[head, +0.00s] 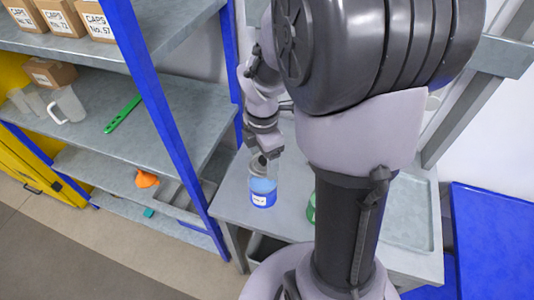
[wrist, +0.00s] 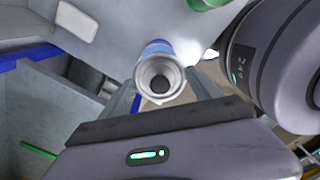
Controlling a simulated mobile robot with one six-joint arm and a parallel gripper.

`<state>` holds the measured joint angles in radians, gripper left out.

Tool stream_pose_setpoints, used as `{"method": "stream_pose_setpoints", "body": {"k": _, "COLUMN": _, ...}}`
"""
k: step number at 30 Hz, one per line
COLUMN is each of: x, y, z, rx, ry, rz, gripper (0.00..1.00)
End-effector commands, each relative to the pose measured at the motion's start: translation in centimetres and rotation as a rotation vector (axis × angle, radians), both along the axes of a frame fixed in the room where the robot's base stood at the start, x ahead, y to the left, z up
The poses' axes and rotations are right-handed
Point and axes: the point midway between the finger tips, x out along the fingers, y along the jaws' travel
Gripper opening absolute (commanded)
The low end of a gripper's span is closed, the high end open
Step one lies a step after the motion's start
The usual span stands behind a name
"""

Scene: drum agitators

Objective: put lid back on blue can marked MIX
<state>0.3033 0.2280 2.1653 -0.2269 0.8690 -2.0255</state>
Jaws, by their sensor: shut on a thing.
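The blue can (head: 263,193) stands upright on the grey table, with a pale upper part and a white label too small to read surely. My gripper (head: 259,155) is right above it, pointing down. In the wrist view my gripper (wrist: 162,92) is shut on a round grey lid (wrist: 174,80) with a dark centre. Blue of the can (wrist: 157,46) shows just behind the lid. The lid hides most of the can there, so I cannot tell whether the two touch.
A green can (head: 311,208) stands to the right on the table (head: 285,222), mostly hidden by my arm. A shallow grey tray (head: 410,212) lies farther right. A blue shelf post (head: 168,120) rises close on the left, with shelves holding cups, boxes and a green tool (head: 122,114).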

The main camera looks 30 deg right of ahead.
Motion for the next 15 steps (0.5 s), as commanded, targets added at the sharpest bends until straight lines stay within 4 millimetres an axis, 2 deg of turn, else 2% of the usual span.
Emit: {"method": "stream_pose_setpoints", "body": {"k": 15, "x": 0.0, "y": 0.0, "z": -5.8, "rx": 0.000, "ry": 0.001, "rz": -0.003, "gripper": 0.34}}
